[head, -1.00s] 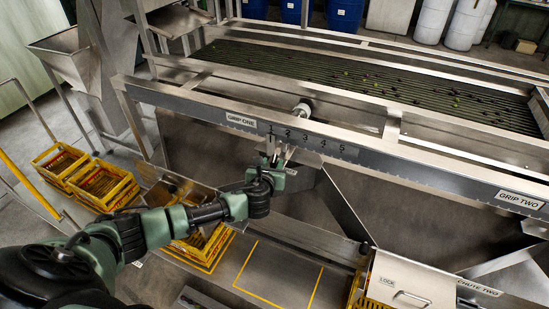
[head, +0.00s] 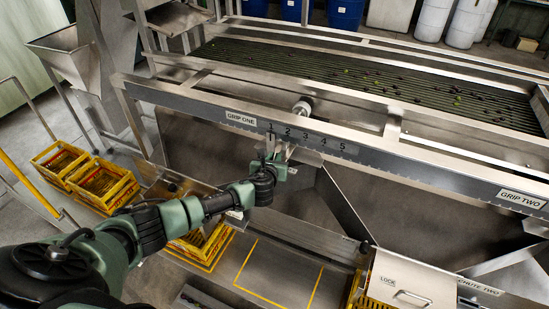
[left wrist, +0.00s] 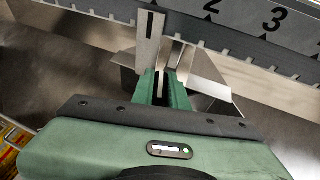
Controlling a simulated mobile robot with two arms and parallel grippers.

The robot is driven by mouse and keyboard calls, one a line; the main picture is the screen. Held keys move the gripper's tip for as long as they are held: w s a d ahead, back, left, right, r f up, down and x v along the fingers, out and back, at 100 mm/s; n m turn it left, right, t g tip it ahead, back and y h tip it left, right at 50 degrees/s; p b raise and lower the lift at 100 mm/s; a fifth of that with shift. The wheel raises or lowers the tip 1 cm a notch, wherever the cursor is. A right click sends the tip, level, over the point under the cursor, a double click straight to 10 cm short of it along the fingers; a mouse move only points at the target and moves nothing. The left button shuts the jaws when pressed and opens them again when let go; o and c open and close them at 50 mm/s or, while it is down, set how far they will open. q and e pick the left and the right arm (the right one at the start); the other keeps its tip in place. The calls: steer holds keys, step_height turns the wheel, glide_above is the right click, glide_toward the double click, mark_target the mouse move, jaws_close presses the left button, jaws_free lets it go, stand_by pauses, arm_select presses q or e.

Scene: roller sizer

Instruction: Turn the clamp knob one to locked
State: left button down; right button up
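My left gripper (head: 277,150) is in front of the scale rail (head: 310,142), just below the numbers 1 and 2. Its two grey fingers point up towards the rail and stand apart. In the left wrist view the gripper (left wrist: 167,60) shows a narrow gap between its fingers, and a bent metal plate (left wrist: 207,88) lies behind and beside them. I cannot tell whether they touch it. The "GRIP ONE" label (head: 241,119) is on the rail left of the gripper. I cannot pick out clamp knob one for certain; the fingers may hide it. My right gripper is not in view.
A pale cylindrical part (head: 302,107) sits behind the rail. The "GRIP TWO" label (head: 521,199) is at the far right. A metal chute wall (head: 345,205) slopes down right of the gripper. Yellow crates (head: 105,185) stand at left. A lidded box (head: 410,280) marked "LOCK" is at lower right.

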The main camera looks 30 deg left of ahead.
arm_select(q)
steer(key=shift+a+r+m+t+h+p, duration=0.15)
steer(key=shift+m+t+h+p, duration=0.15)
steer(key=shift+m+h, duration=1.3)
steer(key=shift+h, duration=0.3)
steer(key=c, duration=1.4)
jaws_free()
steer(key=shift+v, duration=3.9)
